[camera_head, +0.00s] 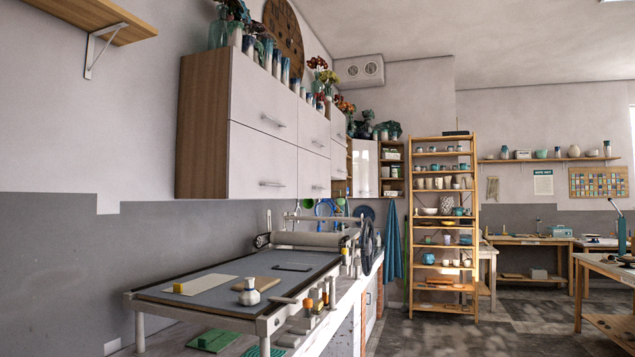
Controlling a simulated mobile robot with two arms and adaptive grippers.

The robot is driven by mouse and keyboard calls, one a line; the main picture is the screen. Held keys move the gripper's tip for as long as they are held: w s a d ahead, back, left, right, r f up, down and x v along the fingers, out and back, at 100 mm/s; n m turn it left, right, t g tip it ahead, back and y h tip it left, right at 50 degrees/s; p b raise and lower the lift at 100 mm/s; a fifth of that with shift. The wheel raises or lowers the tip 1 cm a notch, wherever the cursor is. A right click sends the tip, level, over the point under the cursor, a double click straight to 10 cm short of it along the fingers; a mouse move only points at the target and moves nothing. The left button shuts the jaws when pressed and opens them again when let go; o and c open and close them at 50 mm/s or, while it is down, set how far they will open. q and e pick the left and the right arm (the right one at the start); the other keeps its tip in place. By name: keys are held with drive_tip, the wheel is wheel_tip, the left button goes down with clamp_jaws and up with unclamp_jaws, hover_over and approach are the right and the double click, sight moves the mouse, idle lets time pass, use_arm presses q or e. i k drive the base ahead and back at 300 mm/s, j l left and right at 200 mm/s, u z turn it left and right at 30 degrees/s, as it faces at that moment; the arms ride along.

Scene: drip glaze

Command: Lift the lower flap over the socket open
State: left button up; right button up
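A wall cabinet with a brown wooden side and pale flap fronts hangs on the left wall. Its nearest lower flap (262,160) is shut, with a horizontal bar handle (272,184) near its bottom edge. A farther lower flap (314,174) beside it is also shut. A small pale shape (268,219) on the grey wall below the nearest flap may be the socket; it is too small to be sure. Neither of my grippers is in view.
A slab-roller table (220,283) with a roller and wheel (367,247) stands below the cabinet, carrying a small jar (249,292). Vases (248,44) and flowers stand on the cabinet top. A wooden shelf rack (443,225) stands farther back. Floor (430,332) is clear at front right.

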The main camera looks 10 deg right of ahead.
sight(314, 169)
drive_tip(key=i+l+z, duration=0.3)
drive_tip(key=i, duration=0.3)
drive_tip(key=i+l+z, duration=0.25)
drive_tip(key=i, duration=0.35)
drive_tip(key=i+z, duration=0.3)
drive_tip(key=i, duration=0.35)
drive_tip(key=i+l, duration=0.1)
drive_tip(key=i, duration=4.25)
